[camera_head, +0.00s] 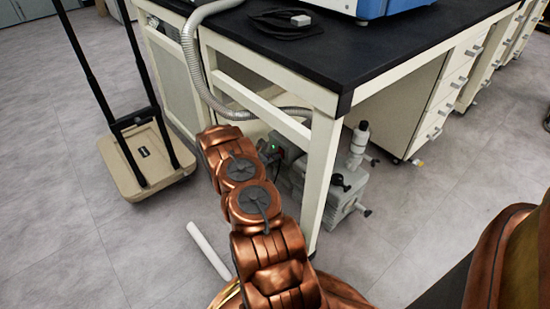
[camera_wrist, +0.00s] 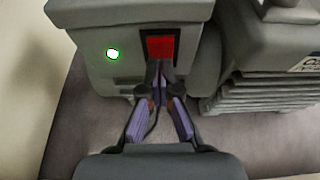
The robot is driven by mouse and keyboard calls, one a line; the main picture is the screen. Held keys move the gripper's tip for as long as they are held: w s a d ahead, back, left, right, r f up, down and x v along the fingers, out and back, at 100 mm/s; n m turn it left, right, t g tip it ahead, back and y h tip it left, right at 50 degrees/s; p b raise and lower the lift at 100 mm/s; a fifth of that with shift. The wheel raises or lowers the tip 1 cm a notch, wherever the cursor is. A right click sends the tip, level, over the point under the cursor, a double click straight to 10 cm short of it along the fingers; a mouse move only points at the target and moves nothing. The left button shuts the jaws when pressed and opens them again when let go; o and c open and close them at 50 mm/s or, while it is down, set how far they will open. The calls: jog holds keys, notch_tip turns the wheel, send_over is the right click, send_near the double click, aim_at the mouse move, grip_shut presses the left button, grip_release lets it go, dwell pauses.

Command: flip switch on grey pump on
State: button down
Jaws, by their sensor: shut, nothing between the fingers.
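The grey pump (camera_head: 340,187) sits on the floor under the black-topped bench. In the wrist view its grey end housing (camera_wrist: 100,75) fills the upper middle, with a red rocker switch (camera_wrist: 160,48) in a dark frame. In the head view my arm reaches under the bench and the gripper is not clearly visible.
A bench leg (camera_head: 318,175) stands right of my arm, in front of the pump. A grey corrugated hose (camera_head: 190,60) hangs over the bench edge. A beige wheeled cart (camera_head: 145,165) stands at left. A white rod (camera_head: 208,250) lies on the floor.

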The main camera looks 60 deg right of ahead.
jog(key=shift+d+r, duration=0.1)
jog(key=shift+r, duration=0.7)
jog(key=p+v, duration=0.4)
jog(key=v, duration=1)
jog(key=shift+f, duration=0.3)
jog(key=shift+a+f+y+b, duration=0.3)
jog(key=shift+a+f+b, duration=0.05)
jog(key=shift+f+b, duration=0.4)
